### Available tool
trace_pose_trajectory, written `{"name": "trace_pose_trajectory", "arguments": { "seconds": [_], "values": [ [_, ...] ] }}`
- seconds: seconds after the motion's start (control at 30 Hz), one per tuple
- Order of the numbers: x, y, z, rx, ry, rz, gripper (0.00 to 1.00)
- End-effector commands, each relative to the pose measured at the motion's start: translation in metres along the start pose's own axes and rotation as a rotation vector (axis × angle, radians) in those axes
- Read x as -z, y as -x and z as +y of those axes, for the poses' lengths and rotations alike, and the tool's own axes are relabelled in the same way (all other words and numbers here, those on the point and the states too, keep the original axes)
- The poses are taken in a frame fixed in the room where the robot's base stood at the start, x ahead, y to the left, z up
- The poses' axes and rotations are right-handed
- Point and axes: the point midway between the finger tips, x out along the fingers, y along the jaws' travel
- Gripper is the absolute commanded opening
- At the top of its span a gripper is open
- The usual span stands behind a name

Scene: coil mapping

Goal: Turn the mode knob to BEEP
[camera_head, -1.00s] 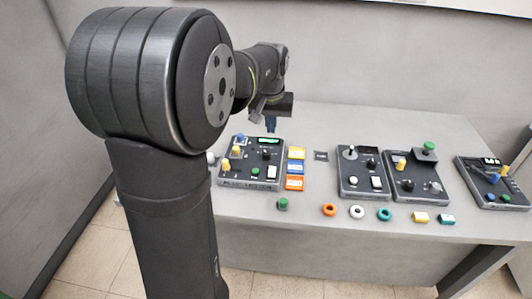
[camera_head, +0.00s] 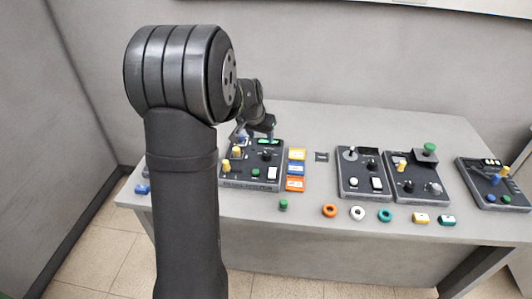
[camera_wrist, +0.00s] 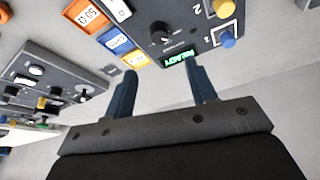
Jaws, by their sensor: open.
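The leftmost dark panel (camera_head: 236,182) has a black knob (camera_head: 267,156) below a lit green display (camera_head: 268,141). In the wrist view the black knob (camera_wrist: 162,33) has a light pointer mark, and small print around it is too small to read. The display (camera_wrist: 186,62) shows green text upside down in that view. I cannot confirm from print that this is the mode knob. My gripper (camera_wrist: 160,78) is open and empty, its blue fingers pointing at the panel's display end, apart from the knob. In the head view my gripper (camera_head: 262,132) is at the panel's back edge.
Yellow knobs (camera_head: 236,152), a green button (camera_head: 256,172) and a white switch (camera_head: 272,173) share the panel. Orange, blue and yellow blocks (camera_head: 296,170) stand beside it. Other panels (camera_head: 362,186) are to the right. Rings and small blocks lie in front.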

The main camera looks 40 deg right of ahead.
Motion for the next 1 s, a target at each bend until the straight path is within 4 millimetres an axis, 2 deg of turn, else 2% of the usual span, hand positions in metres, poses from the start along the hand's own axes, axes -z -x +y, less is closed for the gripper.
{"name": "trace_pose_trajectory", "arguments": {
  "seconds": [0.03,0.3,0.5,0.73,1.0],
  "values": [
    [-0.001,-0.013,0.0,-0.001,0.0,-0.003,0.52],
    [-0.001,-0.067,0.0,0.0,0.0,-0.004,0.52],
    [0.0,-0.101,0.0,0.001,0.001,-0.002,0.52],
    [0.0,-0.121,0.0,0.001,0.001,0.0,0.52],
    [0.0,-0.123,0.0,0.001,0.001,0.0,0.52]
  ]
}}
